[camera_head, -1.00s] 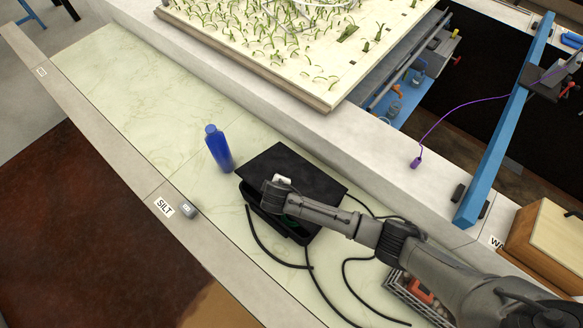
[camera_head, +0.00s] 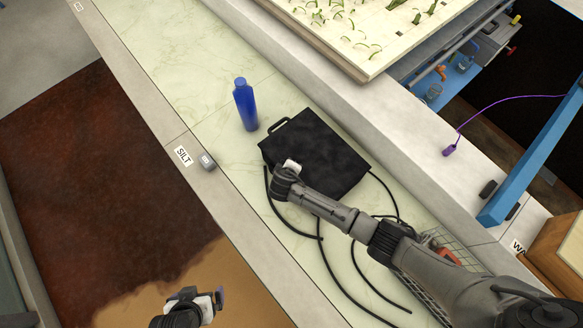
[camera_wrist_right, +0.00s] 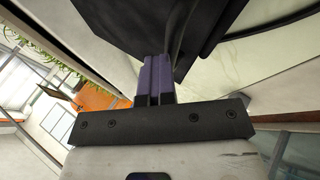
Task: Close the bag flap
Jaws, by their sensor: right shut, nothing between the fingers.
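The black bag (camera_head: 325,150) lies on the pale green stone ledge, and its flap lies over the top, covering the opening. My left gripper (camera_head: 218,298) is low over the brown silt, away from the bag.
A small grey device (camera_head: 206,161) sits by the SILT label (camera_head: 183,156). A wire basket (camera_head: 445,250) is partly behind my right arm. The ledge beyond the bottle is clear.

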